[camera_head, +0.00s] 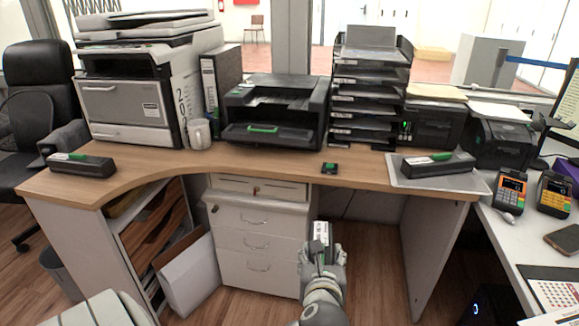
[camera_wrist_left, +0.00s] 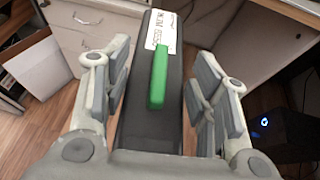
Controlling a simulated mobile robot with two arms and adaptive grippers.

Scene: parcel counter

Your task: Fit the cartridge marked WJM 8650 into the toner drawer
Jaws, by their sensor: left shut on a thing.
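My left gripper (camera_head: 321,249) is raised in front of the desk's edge, shut on a dark cartridge (camera_wrist_left: 150,128) with a green handle and a white label. The cartridge stands lengthwise between the fingers, also seen in the left wrist view (camera_wrist_left: 160,110). Its label text is blurred and seems to start with WJM. A black printer (camera_head: 290,97) stands at the back of the desk, with its front drawer (camera_head: 240,137) out and a green strip on it. Similar cartridges lie at the desk's left end (camera_head: 92,168) and on a grey mat at the right (camera_head: 425,169). My right gripper is out of view.
A large copier (camera_head: 125,104), a mug (camera_head: 199,134) and a binder stand left of the printer. A stack of trays (camera_head: 368,98) stands right of it. A small dark item (camera_head: 330,168) lies near the desk's front edge. The desktop (camera_head: 250,165) before the printer is mostly clear.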

